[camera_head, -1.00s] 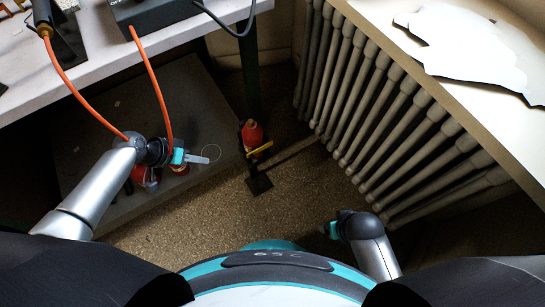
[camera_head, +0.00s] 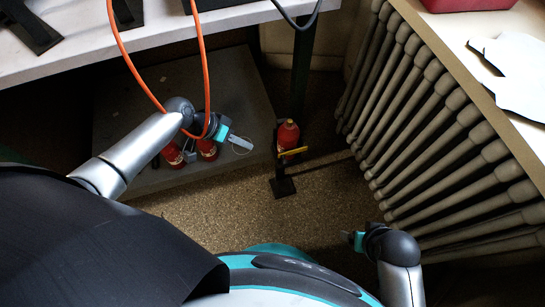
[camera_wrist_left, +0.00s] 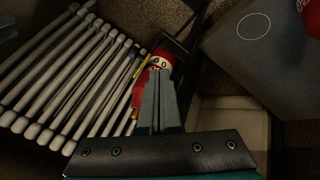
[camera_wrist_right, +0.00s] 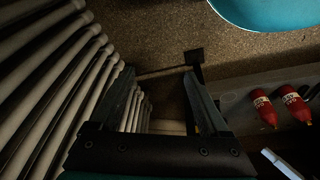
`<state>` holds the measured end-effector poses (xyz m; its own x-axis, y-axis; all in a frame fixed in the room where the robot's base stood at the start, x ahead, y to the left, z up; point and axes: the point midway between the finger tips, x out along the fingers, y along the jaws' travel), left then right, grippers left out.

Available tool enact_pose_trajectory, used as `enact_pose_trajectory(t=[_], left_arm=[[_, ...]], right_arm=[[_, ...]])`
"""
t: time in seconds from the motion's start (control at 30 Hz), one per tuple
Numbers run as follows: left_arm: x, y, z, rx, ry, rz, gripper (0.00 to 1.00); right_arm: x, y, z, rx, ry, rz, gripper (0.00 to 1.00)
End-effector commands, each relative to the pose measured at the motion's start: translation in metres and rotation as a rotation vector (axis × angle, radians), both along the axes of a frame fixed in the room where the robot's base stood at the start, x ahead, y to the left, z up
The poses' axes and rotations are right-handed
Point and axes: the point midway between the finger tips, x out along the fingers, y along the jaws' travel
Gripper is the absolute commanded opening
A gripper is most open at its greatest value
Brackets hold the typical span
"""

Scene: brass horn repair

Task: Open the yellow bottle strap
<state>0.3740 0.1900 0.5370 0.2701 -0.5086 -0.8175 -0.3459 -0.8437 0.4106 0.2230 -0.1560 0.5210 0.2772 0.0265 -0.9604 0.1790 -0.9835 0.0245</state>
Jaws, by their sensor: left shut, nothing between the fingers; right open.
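A red bottle (camera_head: 288,133) stands upright in a dark holder on a post under the table edge, with a yellow strap (camera_head: 293,151) across its front. My left gripper (camera_head: 250,144) is shut and empty, left of the bottle and apart from it in the head view. In the left wrist view its closed fingers (camera_wrist_left: 160,75) overlap the red bottle (camera_wrist_left: 139,94); the yellow strap (camera_wrist_left: 143,62) shows beside them. I cannot tell whether they touch. My right gripper (camera_head: 347,238) is open and empty, low near the radiator; its spread fingers show in the right wrist view (camera_wrist_right: 158,76).
Two more red bottles (camera_wrist_right: 268,110) are by the grey slab (camera_head: 250,95) under the white table (camera_head: 150,42). An orange hose (camera_head: 126,60) hangs in a loop by my left arm. A ribbed radiator (camera_head: 430,130) stands at right. The brown floor (camera_head: 230,195) is clear.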

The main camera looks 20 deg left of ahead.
Motion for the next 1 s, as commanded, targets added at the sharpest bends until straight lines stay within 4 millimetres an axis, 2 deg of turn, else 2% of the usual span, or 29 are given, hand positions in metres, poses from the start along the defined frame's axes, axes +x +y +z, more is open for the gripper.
enact_pose_trajectory(t=[0.03,0.4,0.8,1.0], left_arm=[[0.002,-0.003,-0.007,-0.001,0.001,0.0,0.0],[0.012,-0.022,-0.037,-0.002,0.0,0.001,0.0],[0.022,-0.041,-0.067,-0.001,-0.001,0.0,0.0],[0.015,-0.069,-0.068,0.0,-0.001,-0.002,0.0]], right_arm=[[0.003,0.0,0.003,0.001,-0.012,0.0,0.79],[0.013,0.002,0.044,0.01,-0.07,-0.002,0.79],[0.012,0.001,0.089,0.018,-0.133,-0.004,0.79],[0.011,0.001,0.096,0.018,-0.139,-0.004,0.79]])
